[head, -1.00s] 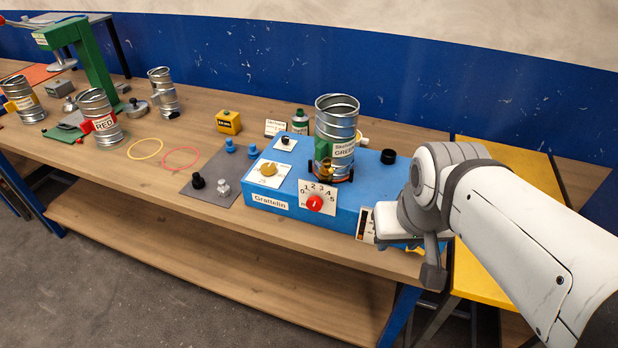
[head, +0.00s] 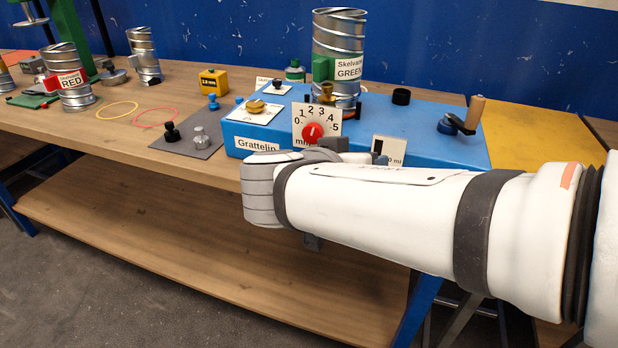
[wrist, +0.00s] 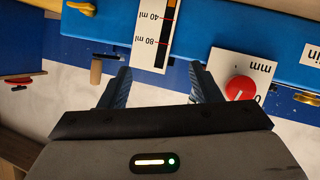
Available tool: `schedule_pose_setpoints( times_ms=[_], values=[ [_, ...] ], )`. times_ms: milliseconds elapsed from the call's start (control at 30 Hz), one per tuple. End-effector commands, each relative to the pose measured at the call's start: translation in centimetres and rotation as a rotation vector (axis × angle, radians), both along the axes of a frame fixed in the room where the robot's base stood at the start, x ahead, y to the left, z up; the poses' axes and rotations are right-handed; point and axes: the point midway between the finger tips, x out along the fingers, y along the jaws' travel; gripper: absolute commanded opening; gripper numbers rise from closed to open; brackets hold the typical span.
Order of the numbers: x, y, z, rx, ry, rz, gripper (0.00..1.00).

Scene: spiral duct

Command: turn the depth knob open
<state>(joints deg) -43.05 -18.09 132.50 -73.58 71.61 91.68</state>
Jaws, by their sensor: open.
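The red knob (head: 313,133) sits on a white dial plate marked 0 to 5 and mm, on the front of the blue machine (head: 430,118) labelled Grattelin. A small white mark on the knob points up and slightly right. In the wrist view the red knob (wrist: 240,88) appears upside down with its plate, just right of the right finger. My gripper (wrist: 162,76) is open and empty, its fingers apart in front of the machine's face, below the 40/80 ml scale. It does not enclose the knob. In the head view my arm hides most of the gripper.
A metal spiral duct labelled GREEN (head: 338,60) stands on the machine behind the dial. A crank with a wooden handle (head: 470,115) is at the right. A brass knob (head: 256,106) is left of the dial. Black and grey knobs lie on a grey mat (head: 190,142).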

Motion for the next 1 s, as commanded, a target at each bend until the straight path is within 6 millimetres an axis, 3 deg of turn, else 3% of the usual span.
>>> schedule_pose_setpoints(
  times_ms=[33, 200, 400, 567, 1000],
  values=[
    [0.5, 2.0, -2.0, 0.008, -0.09, 0.034, 0.57],
    [1.1, 7.1, -1.6, 0.08, -0.354, 0.128, 0.57],
    [1.0, 10.0, -0.8, 0.143, -0.497, 0.192, 0.57],
    [2.0, 9.9, -0.4, 0.151, -0.516, 0.197, 0.57],
    [7.4, 7.9, -0.4, 0.15, -0.512, 0.196, 0.57]
  ],
)
